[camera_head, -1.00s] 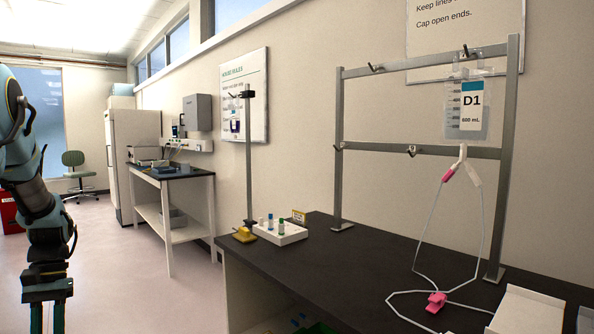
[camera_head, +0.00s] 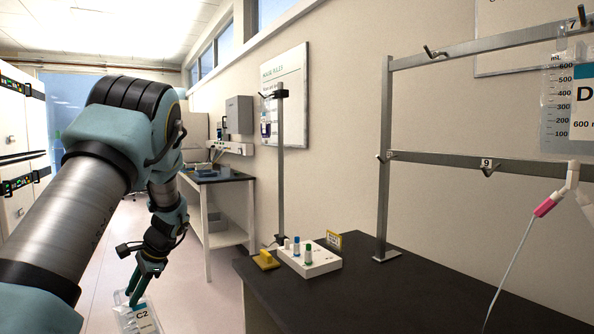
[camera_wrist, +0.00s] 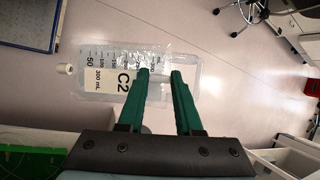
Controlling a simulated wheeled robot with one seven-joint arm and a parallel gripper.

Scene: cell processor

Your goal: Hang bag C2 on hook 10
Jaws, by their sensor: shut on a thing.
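Bag C2 (camera_head: 142,318), a clear bag with a white label, hangs from my gripper (camera_head: 145,280) at the lower left of the head view, over the floor and left of the bench. In the wrist view, the bag (camera_wrist: 103,84) lies across the green fingertips (camera_wrist: 160,73), which are shut on it. The metal rack (camera_head: 385,110) stands on the bench. Its lower bar has a hook marked 9 (camera_head: 488,170) and a hook at the left post (camera_head: 382,157) whose number I cannot read. I cannot make out a hook marked 10.
Bag D1 (camera_head: 556,110) hangs at the right of the rack near hook 7, with tubing below. Floor left of the bench is open.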

